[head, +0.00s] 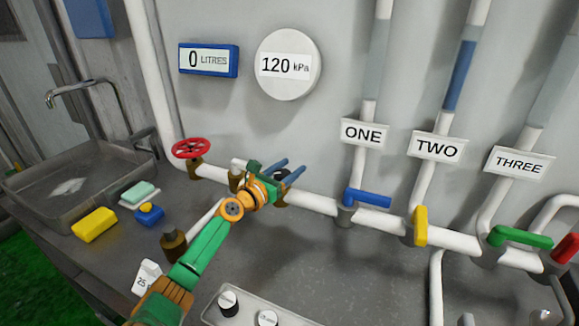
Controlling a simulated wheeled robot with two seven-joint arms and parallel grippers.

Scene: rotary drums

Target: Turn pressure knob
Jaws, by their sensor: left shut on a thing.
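My left gripper (287,173) reaches to the horizontal white pipe below the gauge. Its blue fingers are shut on a dark knob (281,176) at a brass fitting, mostly hidden by the gripper. No label shows on this knob. The round white gauge (288,65) above reads 120 kPa. My right gripper is not in view.
A red wheel valve (191,148) is left on the pipe; blue (367,198), yellow (420,226) and green (519,237) levers are right, under signs ONE, TWO, THREE. A display (208,61) reads 0 LITRES. A yellow sponge (94,225) lies by the sink (40,190). A knob panel (248,306) is in front.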

